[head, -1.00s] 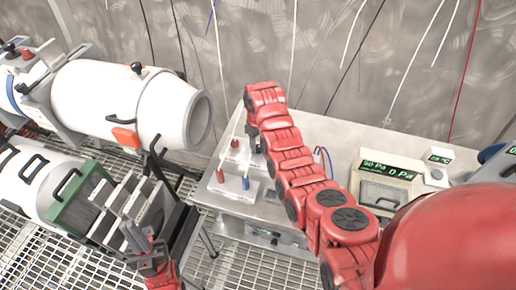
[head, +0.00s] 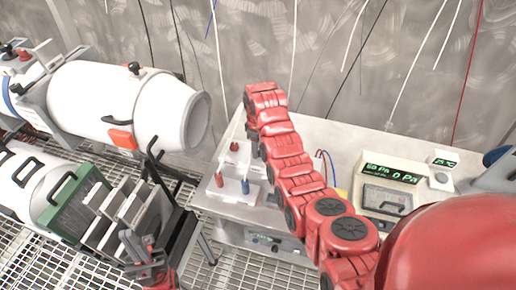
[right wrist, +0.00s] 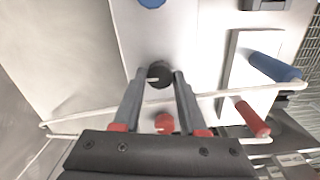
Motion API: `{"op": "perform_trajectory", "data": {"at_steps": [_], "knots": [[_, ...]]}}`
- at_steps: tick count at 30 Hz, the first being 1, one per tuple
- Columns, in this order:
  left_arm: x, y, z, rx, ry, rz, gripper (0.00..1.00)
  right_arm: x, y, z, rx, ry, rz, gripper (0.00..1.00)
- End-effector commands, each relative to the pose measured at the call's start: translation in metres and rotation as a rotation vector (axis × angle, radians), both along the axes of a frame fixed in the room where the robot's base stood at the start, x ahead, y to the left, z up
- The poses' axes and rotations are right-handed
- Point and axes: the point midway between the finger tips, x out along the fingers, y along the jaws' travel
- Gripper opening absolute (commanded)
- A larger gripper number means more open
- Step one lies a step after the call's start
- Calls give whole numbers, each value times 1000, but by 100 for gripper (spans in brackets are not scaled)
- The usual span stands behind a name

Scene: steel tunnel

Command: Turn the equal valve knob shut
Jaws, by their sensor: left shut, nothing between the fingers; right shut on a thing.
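In the right wrist view, a small black knob (right wrist: 160,74) stands between the two fingertips of my right gripper (right wrist: 161,78), which is shut on it. A red knob (right wrist: 164,123) lies nearer my palm, and a blue knob (right wrist: 152,3) is cut off at the top edge. No label shows which one is the equal valve. My left gripper (head: 138,248) is shut and empty at the lower left, in front of the metal plates and away from the bench.
The steel bench (head: 325,135) carries a white block with a red handle (head: 220,179) and a blue handle (head: 245,186). A pressure display (head: 390,174) stands right of my arm. White cylinders (head: 130,103) and grey plates (head: 123,215) fill the left side.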

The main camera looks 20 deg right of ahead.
Motion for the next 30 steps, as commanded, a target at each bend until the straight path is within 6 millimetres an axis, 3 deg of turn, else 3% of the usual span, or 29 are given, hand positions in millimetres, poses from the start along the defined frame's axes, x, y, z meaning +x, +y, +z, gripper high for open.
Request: {"op": "perform_trajectory", "data": {"at_steps": [5,6,10,22,26,30], "knots": [[0,0,0,0,0,0,0,0,0,0,-1,-1,1,0],[0,0,0,0,0,0,0,0,0,0,-1,-1,1,47],[0,0,0,0,0,0,0,0,0,0,0,0,0,70],[0,0,1,0,0,0,0,0,0,7,0,-1,-1,72],[0,0,5,0,0,0,0,2,0,30,-1,-8,-1,72],[0,0,41,0,0,0,0,1,-1,70,1,-2,-3,72]]}}
